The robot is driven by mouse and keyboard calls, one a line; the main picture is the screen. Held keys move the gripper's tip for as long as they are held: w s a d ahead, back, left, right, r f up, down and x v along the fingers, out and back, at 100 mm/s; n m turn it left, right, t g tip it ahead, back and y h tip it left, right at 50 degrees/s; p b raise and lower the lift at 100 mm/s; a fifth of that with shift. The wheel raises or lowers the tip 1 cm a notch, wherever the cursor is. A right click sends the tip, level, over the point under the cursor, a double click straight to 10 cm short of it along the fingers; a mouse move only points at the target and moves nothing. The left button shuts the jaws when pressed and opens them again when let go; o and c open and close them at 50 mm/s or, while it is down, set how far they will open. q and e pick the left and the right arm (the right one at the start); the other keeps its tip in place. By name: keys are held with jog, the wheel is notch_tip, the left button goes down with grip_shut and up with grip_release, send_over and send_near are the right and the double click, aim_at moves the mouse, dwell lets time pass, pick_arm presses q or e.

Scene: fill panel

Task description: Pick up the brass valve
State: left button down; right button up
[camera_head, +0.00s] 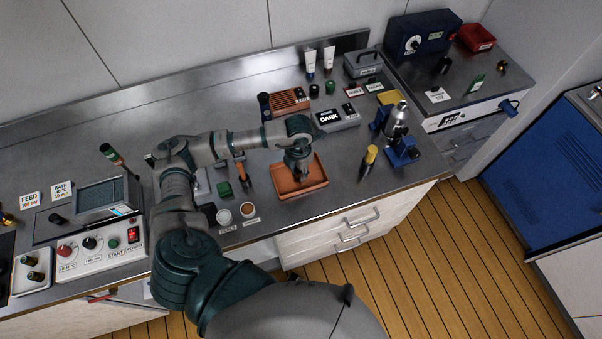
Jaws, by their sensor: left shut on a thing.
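My left arm reaches from the bottom of the head view over the steel bench. Its gripper (299,175) points down into a shallow orange-brown tray (311,186). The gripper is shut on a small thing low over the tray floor. The fingers and wrist hide most of that thing, so its shape and colour are not clear; by its place it seems to be the brass valve. I cannot tell whether it touches the tray. My right gripper is not in view.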

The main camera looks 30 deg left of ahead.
pick_arm(q)
jog(key=shift+s+a+r, duration=0.2)
jog(key=shift+a+r, duration=0.05)
jog(key=shift+r, duration=0.15)
jog(key=shift+s+a+r, duration=0.2)
jog(key=shift+r, duration=0.2)
jog(key=s+b, duration=0.1)
jog(key=s, duration=0.7)
jog(key=s+r+b, duration=0.1)
jog(key=s, duration=0.3)
jog(key=shift+s+a+r+b, duration=0.1)
jog(key=shift+s+a+b, duration=0.1)
jog(key=shift+s+b, duration=0.15)
jog(key=shift+s+r+p, duration=0.35)
jog(key=shift+s+p, duration=0.1)
jog(key=shift+p, duration=0.4)
jog(key=shift+s+p, duration=0.5)
jog(key=shift+p, duration=0.1)
jog(key=shift+s+a+f, duration=0.1)
jog(key=shift+s+a, duration=0.15)
jog(key=shift+a+f, duration=0.1)
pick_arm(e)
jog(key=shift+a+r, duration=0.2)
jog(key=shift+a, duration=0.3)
